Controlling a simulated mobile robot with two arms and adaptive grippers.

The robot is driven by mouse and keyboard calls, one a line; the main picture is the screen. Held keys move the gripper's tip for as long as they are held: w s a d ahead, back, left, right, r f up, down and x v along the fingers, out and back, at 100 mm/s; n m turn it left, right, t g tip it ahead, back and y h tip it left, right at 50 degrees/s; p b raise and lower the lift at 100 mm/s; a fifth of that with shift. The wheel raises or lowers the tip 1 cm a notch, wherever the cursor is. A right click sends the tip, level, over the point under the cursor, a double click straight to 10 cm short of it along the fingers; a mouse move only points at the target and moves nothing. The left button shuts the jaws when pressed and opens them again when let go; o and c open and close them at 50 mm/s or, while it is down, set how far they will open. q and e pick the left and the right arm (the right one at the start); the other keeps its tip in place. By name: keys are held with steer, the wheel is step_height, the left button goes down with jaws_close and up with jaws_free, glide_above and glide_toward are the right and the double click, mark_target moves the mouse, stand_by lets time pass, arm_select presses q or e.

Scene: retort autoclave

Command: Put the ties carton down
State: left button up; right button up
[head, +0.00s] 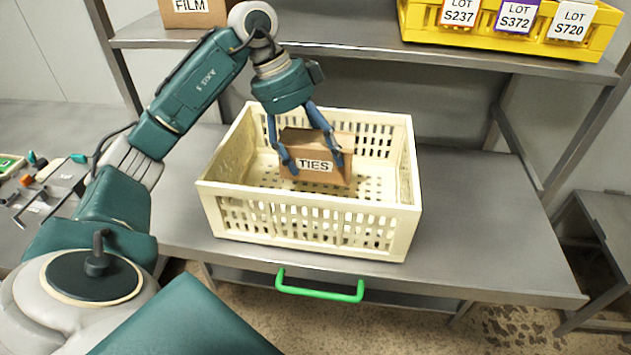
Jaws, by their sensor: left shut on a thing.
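The ties carton (314,148) is a small brown box with a white TIES label facing me. My left gripper (310,158) reaches down from above and is shut on the carton, one blue finger on its left side and one on its right. The carton is inside the outline of a cream slatted crate (305,211) on the grey metal table. I cannot tell whether its underside touches the crate floor. My right gripper is not in view.
A shelf (365,54) above the table carries a FILM carton (190,10) and a yellow bin (510,37) with LOT tags. Bare table (480,225) lies right of the crate. A green handle (320,290) sticks out at the front. Small tools lie at far left.

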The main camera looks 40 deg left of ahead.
mark_target(296, 141)
arm_select(q)
step_height(296, 141, down, 8)
steer(key=shift+r, duration=0.25)
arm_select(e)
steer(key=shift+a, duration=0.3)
arm_select(q)
steer(key=o, duration=1.5)
steer(key=shift+f, duration=0.15)
steer(key=shift+o, duration=0.2)
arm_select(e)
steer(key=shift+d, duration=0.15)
arm_select(q)
steer(key=shift+a+r, duration=0.1)
steer(key=shift+r, duration=0.3)
steer(key=v, duration=1.1)
steer(key=shift+s+a+r, duration=0.15)
steer(key=shift+s+r, duration=0.05)
